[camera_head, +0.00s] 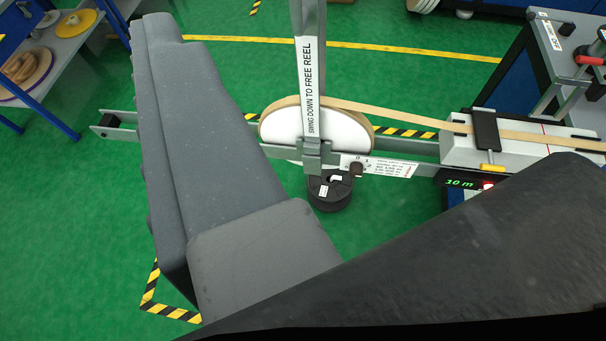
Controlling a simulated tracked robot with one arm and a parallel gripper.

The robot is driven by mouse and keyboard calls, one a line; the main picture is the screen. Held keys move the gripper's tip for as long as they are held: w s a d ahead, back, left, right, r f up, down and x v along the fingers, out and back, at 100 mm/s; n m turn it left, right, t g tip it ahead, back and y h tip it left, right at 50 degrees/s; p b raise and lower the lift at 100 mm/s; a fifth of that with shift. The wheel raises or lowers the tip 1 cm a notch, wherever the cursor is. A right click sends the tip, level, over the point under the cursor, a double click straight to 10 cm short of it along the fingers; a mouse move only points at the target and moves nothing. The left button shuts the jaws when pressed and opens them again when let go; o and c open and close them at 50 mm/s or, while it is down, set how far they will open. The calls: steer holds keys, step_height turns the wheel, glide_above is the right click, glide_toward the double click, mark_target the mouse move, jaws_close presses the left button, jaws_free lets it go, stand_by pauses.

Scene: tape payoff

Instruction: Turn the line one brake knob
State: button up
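A reel (290,125) with a white face and a tan tape rim stands behind a grey upright arm labelled "SWING DOWN TO FREE REEL" (309,85). A black round piece (330,192) with white labels is below the upright. I cannot tell for sure which is the brake knob. A large grey ridged part, likely of my gripper (200,130), fills the left middle, apart in the picture from the small knob. Its fingertips are not clear.
Tape runs right from the reel to a white block (550,147) with a black clamp (486,130). A green display (461,183) reads about "20 m". A blue-framed shelf (45,70) stands at left, a dark bench (545,70) at right. Green floor is open at lower left.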

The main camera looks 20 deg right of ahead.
steer(key=w+f+m+p, duration=0.4)
steer(key=w+f+m, duration=0.1)
steer(key=w+f, duration=0.85)
steer(key=m+h+p, duration=0.9)
steer(key=h+p, duration=0.1)
steer(key=h, duration=0.1)
glide_toward(355, 176)
steer(key=shift+g, duration=0.3)
steer(key=b+x, duration=0.3)
steer(key=b, duration=0.1)
steer(key=b+x, duration=0.3)
steer(key=b, duration=0.1)
steer(key=b+x, duration=0.3)
steer(key=b, duration=0.1)
steer(key=shift+w+r, duration=0.15)
steer(key=shift+r, duration=0.1)
